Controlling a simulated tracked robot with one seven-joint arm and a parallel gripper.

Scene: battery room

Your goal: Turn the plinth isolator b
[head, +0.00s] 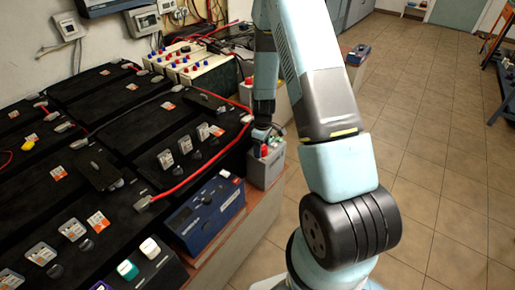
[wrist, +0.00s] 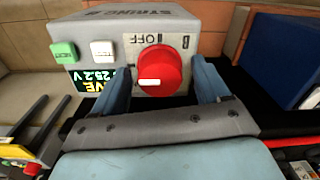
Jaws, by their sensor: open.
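The plinth isolator B is a grey box (wrist: 112,32) marked "STRING B", upside down in the wrist view. Its round red knob (wrist: 160,70) has a short white mark at its lower left, and an "OFF" plate sits behind it. A green button, a white button and a lit display reading 25.2 V and apparently "LIVE" are to the left. My gripper (wrist: 164,78) is open, one blue finger on each side of the knob; contact is not clear. In the head view the grey box (head: 266,170) stands below my gripper (head: 263,136), which partly hides its top.
A dark blue instrument box (head: 205,212) stands close beside the isolator; a blue box (wrist: 285,50) also shows at right in the wrist view. Black battery blocks (head: 110,190) with red cables fill the left. The tiled floor (head: 430,140) at right is clear.

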